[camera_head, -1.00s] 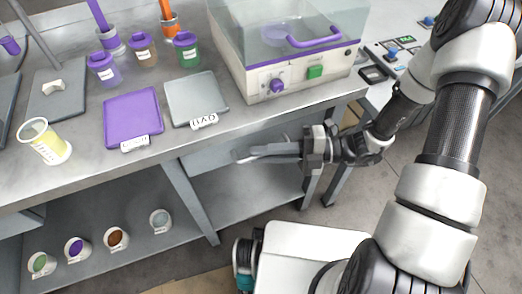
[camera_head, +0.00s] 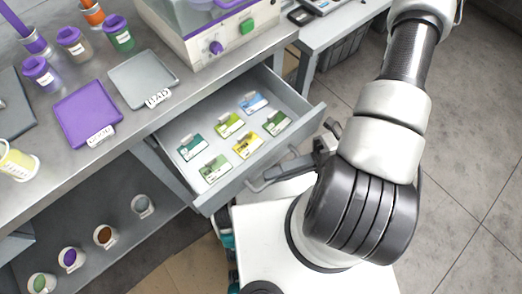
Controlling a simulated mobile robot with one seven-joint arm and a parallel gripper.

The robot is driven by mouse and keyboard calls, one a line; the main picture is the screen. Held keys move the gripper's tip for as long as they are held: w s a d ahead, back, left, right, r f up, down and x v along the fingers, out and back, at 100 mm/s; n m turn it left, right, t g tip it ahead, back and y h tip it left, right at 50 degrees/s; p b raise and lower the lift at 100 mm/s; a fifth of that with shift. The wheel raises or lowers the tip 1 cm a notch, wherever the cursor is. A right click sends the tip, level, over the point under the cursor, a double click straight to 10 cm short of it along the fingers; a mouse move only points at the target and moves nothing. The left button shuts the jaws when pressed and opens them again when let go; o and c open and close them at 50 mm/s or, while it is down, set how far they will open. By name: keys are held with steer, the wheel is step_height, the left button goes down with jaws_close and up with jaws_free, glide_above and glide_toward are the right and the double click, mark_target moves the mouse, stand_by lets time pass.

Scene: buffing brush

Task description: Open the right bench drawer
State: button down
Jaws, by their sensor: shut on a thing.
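The right bench drawer (camera_head: 220,195) is pulled far out from under the bench top, and its inside shows. Several small green, yellow and blue labelled packets (camera_head: 229,124) lie flat in it in two rows. A grey bar handle (camera_head: 257,186) is on its front. My gripper (camera_head: 279,174) is at the outer side of the drawer front, shut on the handle. My arm hides part of the gripper, so its fingers show only in part.
On the bench top stand a purple tray (camera_head: 88,112), a grey tray (camera_head: 142,80), lidded jars (camera_head: 119,35) and a machine with a green button (camera_head: 205,45). Small cups (camera_head: 142,205) sit on the lower shelf. Floor (camera_head: 455,150) is clear at the right.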

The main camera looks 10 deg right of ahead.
steer(key=shift+s+d, duration=0.5)
steer(key=shift+s, duration=0.25)
steer(key=shift+s+d, duration=0.45)
steer(key=shift+s, duration=0.25)
steer(key=c, duration=1.8)
jaws_free()
steer(key=shift+c, duration=0.2)
steer(key=w+d+r, duration=0.1)
steer(key=w+d, duration=0.2)
steer(key=d, duration=1.4)
steer(key=shift+r, duration=0.2)
